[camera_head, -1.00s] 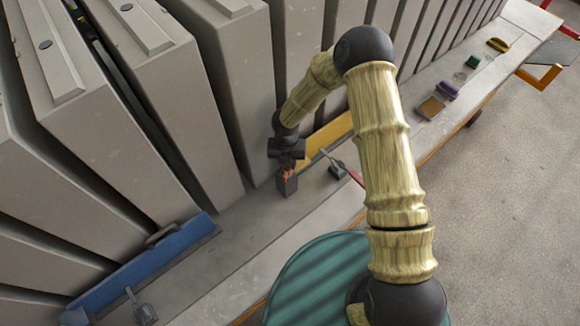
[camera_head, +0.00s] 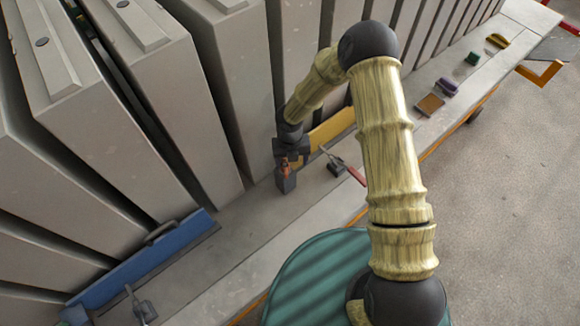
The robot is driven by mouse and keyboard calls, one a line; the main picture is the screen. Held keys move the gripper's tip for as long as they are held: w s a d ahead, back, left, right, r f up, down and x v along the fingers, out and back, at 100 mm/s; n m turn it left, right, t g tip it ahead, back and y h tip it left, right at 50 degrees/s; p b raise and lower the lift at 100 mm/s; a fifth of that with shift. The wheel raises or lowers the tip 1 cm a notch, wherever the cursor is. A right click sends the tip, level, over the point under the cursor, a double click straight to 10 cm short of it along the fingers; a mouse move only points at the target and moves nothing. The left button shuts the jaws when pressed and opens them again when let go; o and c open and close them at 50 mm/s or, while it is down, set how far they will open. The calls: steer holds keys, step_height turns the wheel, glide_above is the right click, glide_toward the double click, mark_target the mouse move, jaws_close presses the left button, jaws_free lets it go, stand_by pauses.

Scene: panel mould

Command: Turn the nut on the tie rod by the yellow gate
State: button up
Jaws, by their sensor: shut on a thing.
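The yellow gate (camera_head: 331,129) stands on the grey ledge, partly hidden behind my arm. My gripper (camera_head: 284,167) points down at the left end of this gate. It is shut on a small orange-red piece at the top of a dark grey block (camera_head: 286,184); this looks like the nut on the tie rod. The nut is mostly covered by the dark jaws, and its turn angle cannot be read. The tie rod itself cannot be made out.
Tall grey panels (camera_head: 120,110) stand close on the left and behind. A red-handled lever (camera_head: 352,172) is just right of my gripper. A blue gate (camera_head: 140,262) lies lower left. Small blocks (camera_head: 447,87) sit far right on the ledge.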

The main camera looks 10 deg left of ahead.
steer(key=a+n, duration=0.1)
steer(key=n, duration=0.1)
steer(key=a+r+n, duration=0.1)
steer(key=n, duration=0.2)
steer(key=a+n, duration=0.1)
steer(key=n, duration=0.2)
steer(key=shift+w+r+y, duration=0.2)
steer(key=shift+r+y, duration=0.1)
steer(key=shift+r, duration=0.1)
step_height(320, 180, up, 16)
steer(key=d+m+b, duration=0.2)
steer(key=m+b, duration=0.2)
steer(key=m, duration=0.3)
steer(key=shift+s+d+f+m+b, duration=0.15)
steer(key=shift+d+f+m+b, duration=0.05)
steer(key=shift+d+m+b, duration=0.1)
steer(key=shift+r, duration=0.2)
steer(key=shift+d, duration=0.1)
